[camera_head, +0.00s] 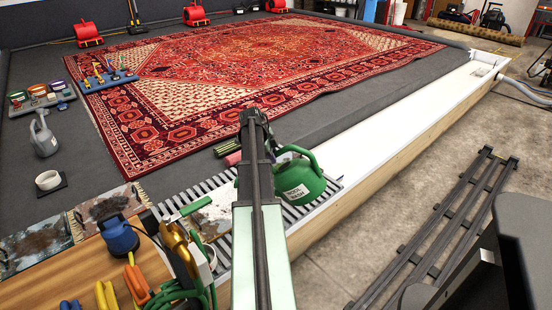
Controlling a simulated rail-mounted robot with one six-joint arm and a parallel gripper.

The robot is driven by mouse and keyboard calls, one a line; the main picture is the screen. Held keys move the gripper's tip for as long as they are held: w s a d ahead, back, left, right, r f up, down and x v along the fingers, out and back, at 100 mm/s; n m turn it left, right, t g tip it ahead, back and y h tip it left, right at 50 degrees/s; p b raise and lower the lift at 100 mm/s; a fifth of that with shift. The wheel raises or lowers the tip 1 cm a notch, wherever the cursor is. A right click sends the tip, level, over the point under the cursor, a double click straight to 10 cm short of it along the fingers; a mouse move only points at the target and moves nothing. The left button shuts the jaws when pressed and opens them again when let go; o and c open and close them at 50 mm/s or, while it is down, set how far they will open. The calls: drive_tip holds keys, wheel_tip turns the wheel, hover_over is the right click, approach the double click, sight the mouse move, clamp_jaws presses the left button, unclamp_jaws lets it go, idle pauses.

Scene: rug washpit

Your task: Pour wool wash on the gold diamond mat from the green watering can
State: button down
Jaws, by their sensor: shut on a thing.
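The green watering can (300,182), with a pale label, is just right of my arm, over or on the grey slatted rack. Its handle arches up at its top. A green piece (196,205) left of my arm looks like its spout, above a small stained pale mat (214,218). My gripper (273,150) is mostly hidden behind my arm, at the can's handle, and shut on it. Two more stained mats lie at the left, a brown one (108,204) and a bluish one (36,246). I cannot make out a gold diamond on any mat. No liquid shows.
A wooden bench (90,268) with a blue-topped tool, green hose and coloured-handled tools fills the lower left. A grey watering can (43,136) and white bowl (48,180) stand further left. A large red rug (230,65) lies beyond. A white ledge (400,115) runs along the right.

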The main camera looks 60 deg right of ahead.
drive_tip(key=w+a, duration=0.3)
drive_tip(key=a, duration=0.5)
drive_tip(key=shift+w, duration=0.3)
drive_tip(key=shift+a, duration=0.1)
wheel_tip(320, 180, up, 2)
drive_tip(key=t+p, duration=0.1)
drive_tip(key=t, duration=0.3)
drive_tip(key=t+y+p, duration=0.1)
drive_tip(key=t, duration=0.3)
drive_tip(key=shift+m, duration=0.4)
